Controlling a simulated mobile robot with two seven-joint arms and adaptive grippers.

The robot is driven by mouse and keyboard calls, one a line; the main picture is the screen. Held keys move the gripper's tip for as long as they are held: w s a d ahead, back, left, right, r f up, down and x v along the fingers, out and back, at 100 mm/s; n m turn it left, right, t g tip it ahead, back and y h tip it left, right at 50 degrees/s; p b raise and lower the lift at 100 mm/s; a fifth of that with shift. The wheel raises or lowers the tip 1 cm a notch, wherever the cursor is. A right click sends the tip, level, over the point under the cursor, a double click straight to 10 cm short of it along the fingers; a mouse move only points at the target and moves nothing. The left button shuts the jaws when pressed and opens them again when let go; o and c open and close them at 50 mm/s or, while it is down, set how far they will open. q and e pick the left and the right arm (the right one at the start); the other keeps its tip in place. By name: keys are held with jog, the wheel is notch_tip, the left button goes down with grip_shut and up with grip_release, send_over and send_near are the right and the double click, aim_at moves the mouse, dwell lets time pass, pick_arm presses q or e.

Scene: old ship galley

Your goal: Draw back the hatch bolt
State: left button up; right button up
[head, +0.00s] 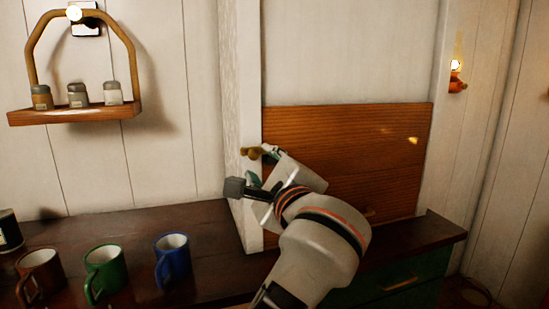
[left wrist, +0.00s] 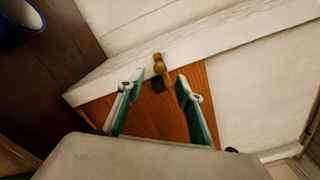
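The hatch (head: 350,135) is a brown wooden panel set in a white wall frame. The bolt (head: 251,152) is a small brass piece at the hatch's left edge, by the white post. It also shows in the left wrist view (left wrist: 159,64), where the post meets the wood. My left gripper (head: 261,165) is at this edge, close to the bolt. In the left wrist view its two green-lined fingers (left wrist: 159,82) are spread apart, with the bolt just beyond and between their tips. Nothing is seen held. Contact with the bolt cannot be told. My right gripper is not in view.
A dark counter (head: 210,220) runs below the hatch. A brown mug (head: 40,275), a green mug (head: 104,272) and a blue mug (head: 174,261) stand on it at left. A hanging shelf (head: 75,115) with jars is at upper left. A lit lamp (head: 456,77) is at right.

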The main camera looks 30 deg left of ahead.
aim_at(254, 156)
pick_arm(q)
jog(key=shift+b+x, duration=0.35)
jog(key=shift+x, duration=3.55)
